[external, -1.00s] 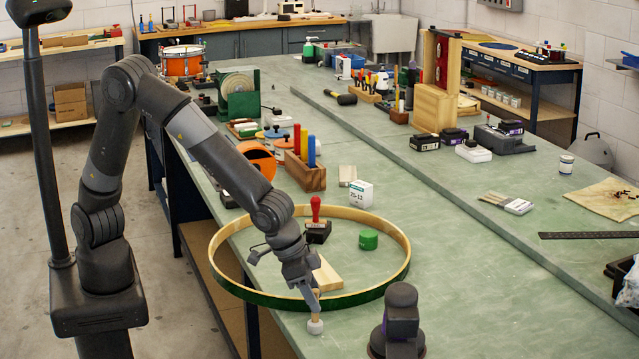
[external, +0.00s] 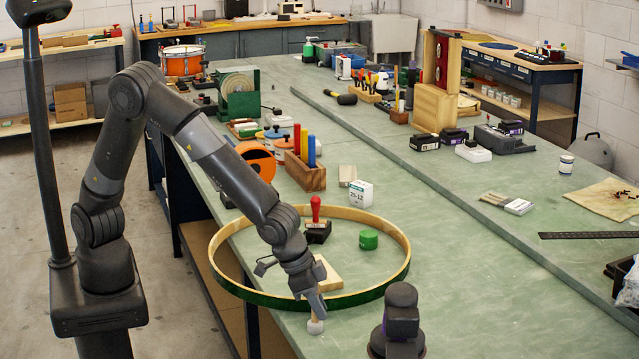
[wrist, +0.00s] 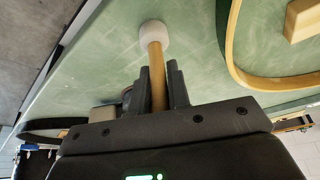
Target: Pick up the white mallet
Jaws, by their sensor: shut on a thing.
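The white mallet has a pale round head (wrist: 154,34) and a wooden handle (wrist: 157,75) in the wrist view. My gripper (wrist: 159,78) is shut on the handle, with a dark finger on each side of it. In the external view the mallet head (external: 315,327) shows just below my gripper (external: 313,308), near the front edge of the bench. The head is at or very close to the bench top; I cannot tell whether it touches. The rest of the handle is hidden by the gripper.
A large green-edged wooden hoop (external: 390,283) lies just behind my gripper. Inside it are a red-handled stamp (external: 317,228), a green tin (external: 368,239) and a wooden block (external: 329,275). A dark purple-banded device (external: 401,318) stands to the right.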

